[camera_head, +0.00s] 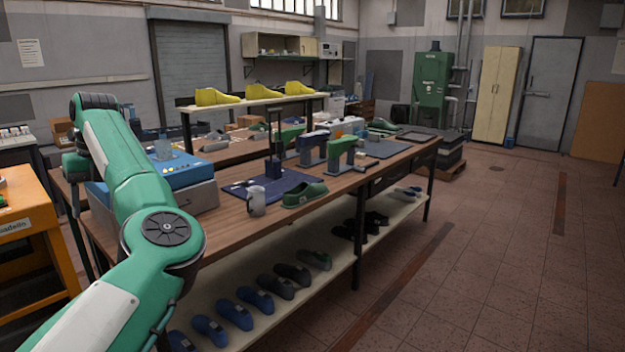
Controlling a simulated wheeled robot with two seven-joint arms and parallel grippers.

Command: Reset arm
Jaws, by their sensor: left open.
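My left arm rises from the lower left corner, and its far end bends down at the left side of the head view. My left gripper (73,190) is open beside the left end of the long workbench, small and partly hidden by the arm. I see nothing held in it. My right gripper is out of view. Three yellow shoe lasts (265,91) stand on the raised shelf. A green shoe last (305,195) lies at the front edge of the workbench (240,228).
A blue-topped box (190,172) sits behind my arm. Several shoes lie on the lower shelf (330,275). An orange cart (35,215) stands left. The right floor is clear.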

